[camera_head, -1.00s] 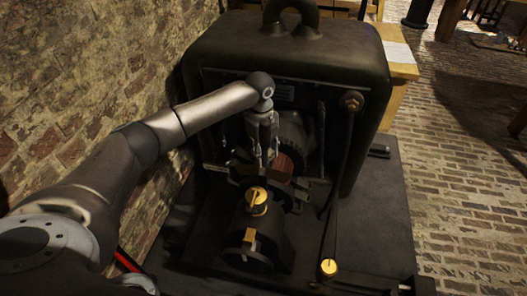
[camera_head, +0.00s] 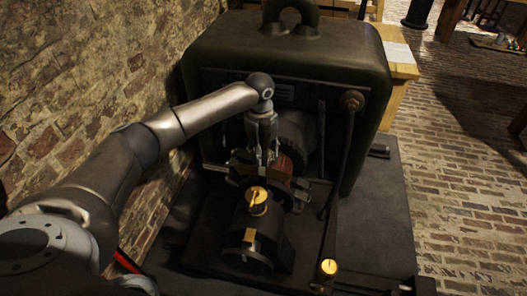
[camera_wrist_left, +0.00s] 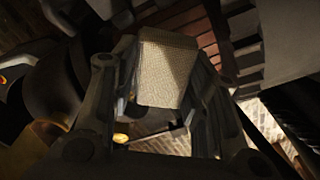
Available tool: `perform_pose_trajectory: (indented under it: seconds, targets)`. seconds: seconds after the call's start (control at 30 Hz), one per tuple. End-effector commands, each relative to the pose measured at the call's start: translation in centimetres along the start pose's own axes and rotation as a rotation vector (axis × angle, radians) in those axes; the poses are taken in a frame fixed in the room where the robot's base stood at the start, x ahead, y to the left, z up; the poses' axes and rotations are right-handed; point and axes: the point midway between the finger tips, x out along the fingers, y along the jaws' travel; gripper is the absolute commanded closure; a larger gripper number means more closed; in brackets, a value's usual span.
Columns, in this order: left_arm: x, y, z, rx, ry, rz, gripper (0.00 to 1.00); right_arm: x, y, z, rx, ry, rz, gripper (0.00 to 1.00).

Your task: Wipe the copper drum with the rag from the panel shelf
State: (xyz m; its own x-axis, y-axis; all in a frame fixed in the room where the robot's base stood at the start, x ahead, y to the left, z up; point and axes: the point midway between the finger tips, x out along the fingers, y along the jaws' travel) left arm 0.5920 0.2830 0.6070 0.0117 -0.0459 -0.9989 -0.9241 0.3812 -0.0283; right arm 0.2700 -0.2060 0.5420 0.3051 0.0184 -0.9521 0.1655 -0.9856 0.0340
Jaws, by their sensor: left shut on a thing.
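The copper drum (camera_head: 293,156) is a reddish-brown ribbed cylinder in the middle of the dark machine, partly hidden by my gripper. Its ribs also show in the wrist view (camera_wrist_left: 196,27). My left gripper (camera_head: 265,163) reaches down from above onto the drum's left side. In the wrist view it is shut on the rag (camera_wrist_left: 165,70), a beige woven cloth held between the fingers, close to the drum. I cannot tell whether the rag touches the drum. In the head view the rag is not clear. My right gripper is not in view.
The machine's large dark housing (camera_head: 290,55) stands behind the drum. A smaller dark cylinder with brass caps (camera_head: 257,200) stands in front. A dark upright rod (camera_head: 338,190) is at the right. A brick wall (camera_head: 75,85) runs close along the left; brick floor lies open at right.

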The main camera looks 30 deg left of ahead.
Motion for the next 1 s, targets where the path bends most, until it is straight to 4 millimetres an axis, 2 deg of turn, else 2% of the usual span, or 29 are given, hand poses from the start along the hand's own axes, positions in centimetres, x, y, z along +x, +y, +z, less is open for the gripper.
perform_pose_trajectory:
  seconds: [1.0]
  targets:
    - [1.9,-0.1,-0.1,0.001,0.0,-0.001,0.77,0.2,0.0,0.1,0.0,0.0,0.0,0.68]
